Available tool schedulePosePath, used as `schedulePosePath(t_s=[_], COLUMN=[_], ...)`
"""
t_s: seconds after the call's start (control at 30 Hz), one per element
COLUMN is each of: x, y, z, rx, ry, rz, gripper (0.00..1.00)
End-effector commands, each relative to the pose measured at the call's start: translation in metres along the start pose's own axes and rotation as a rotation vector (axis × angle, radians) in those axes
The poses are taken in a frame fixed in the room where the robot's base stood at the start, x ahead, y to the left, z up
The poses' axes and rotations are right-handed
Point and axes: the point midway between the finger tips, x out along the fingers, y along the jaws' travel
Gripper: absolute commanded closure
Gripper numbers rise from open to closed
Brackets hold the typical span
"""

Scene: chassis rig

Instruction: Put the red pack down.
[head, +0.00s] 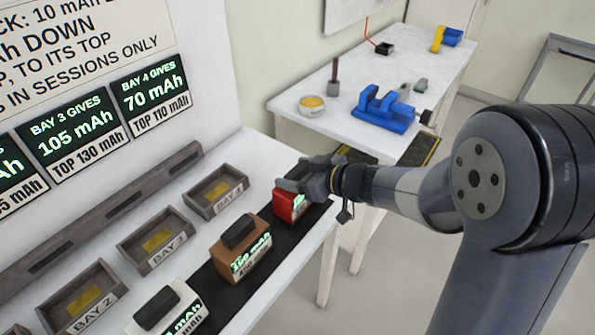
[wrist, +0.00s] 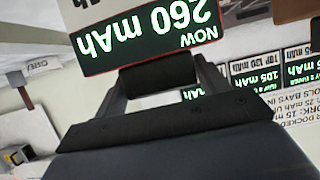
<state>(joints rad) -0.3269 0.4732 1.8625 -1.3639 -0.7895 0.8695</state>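The red pack (head: 283,207) is at the far end of the black strip, near the bench's right edge. My gripper (head: 308,180) is over its top. In the wrist view the pack's display (wrist: 150,40) reads "NOW 260 mAh", upside down, with a red edge. Its dark handle (wrist: 160,74) lies between the two fingers of my gripper, which look closed on it. The pack's underside is hidden, so I cannot tell whether it touches the strip.
A brown pack (head: 243,262) and a white pack (head: 168,306) stand on the black strip (head: 217,288). Trays Bay 4 (head: 229,201), Bay 3 (head: 172,254) and Bay 2 (head: 98,312) look empty, with yellow pads. Behind is a second table (head: 340,112) with a blue vise (head: 385,112).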

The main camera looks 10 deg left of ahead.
Motion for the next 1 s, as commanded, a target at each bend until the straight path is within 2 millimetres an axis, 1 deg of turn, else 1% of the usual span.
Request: schedulePosePath(t_s=[0.03, 0.2, 0.47, 0.53, 0.67, 0.8, 1.0], x=[0.0, 0.0, -0.001, -0.005, -0.026, -0.059, -0.097], y=[0.0, 0.0, 0.0, 0.001, 0.002, 0.002, 0.001], z=[0.0, 0.0, -0.003, -0.004, -0.005, -0.005, -0.004], rx=[0.0, 0.0, -0.001, 0.0, 0.0, 0.001, 0.0], ry=[0.0, 0.0, 0.0, 0.0, 0.001, 0.001, 0.0], rz=[0.0, 0.0, 0.0, 0.002, 0.005, 0.007, 0.006], gripper=[0.26, 0.13, 0.13, 0.13, 0.13, 0.13, 0.13])
